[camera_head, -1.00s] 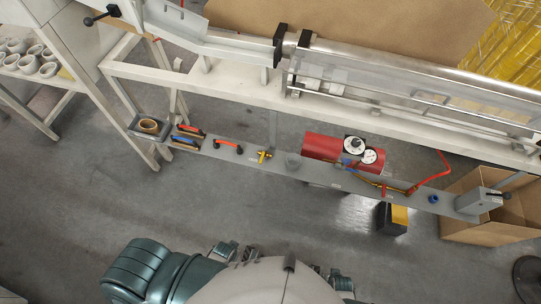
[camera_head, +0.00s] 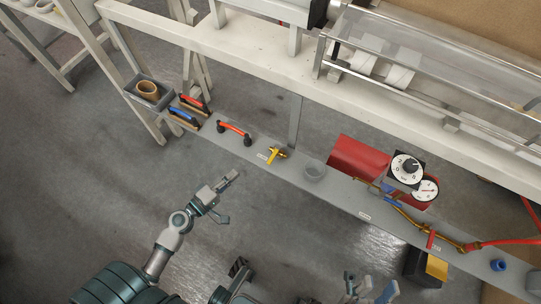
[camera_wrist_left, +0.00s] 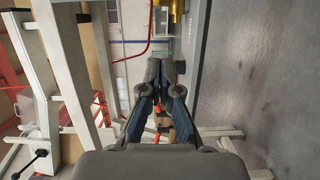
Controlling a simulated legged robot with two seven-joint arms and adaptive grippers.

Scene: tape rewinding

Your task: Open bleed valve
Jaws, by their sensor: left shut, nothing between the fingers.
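A small yellow valve (camera_head: 277,153) with a lever sits on the narrow grey shelf (camera_head: 335,192). A red-handled valve (camera_head: 431,240) sits on the brass line further right. The labels are too small to read, so I cannot tell which is the bleed valve. My left gripper (camera_head: 229,198) is shut and empty, left of and nearer than the yellow valve, apart from it. In the left wrist view its fingertips (camera_wrist_left: 166,72) are close together, and a yellow part (camera_wrist_left: 177,12) shows at the top. My right gripper (camera_head: 368,289) is partly in view at the bottom edge; its fingers are unclear.

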